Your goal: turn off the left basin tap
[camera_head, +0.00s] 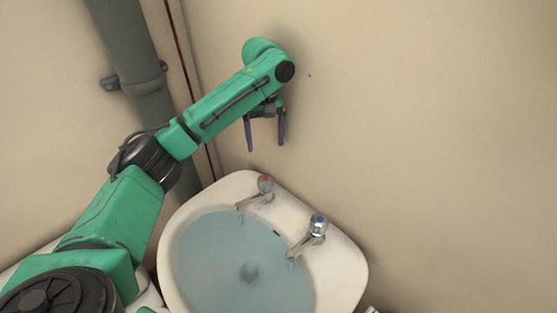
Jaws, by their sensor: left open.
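The white basin (345,262) stands against the wall and holds bluish water. A thin trace, perhaps water, shows below each spout. My left gripper (265,148) is open and empty, fingers pointing down. In the picture it is above the left tap, with a gap between fingertips and tap head. My right gripper is out of view.
A thick grey-green pipe (135,62) with a bracket runs down the wall at the left, behind my left arm. A thin brown pipe (185,55) runs beside it. The beige wall (440,110) to the right is bare.

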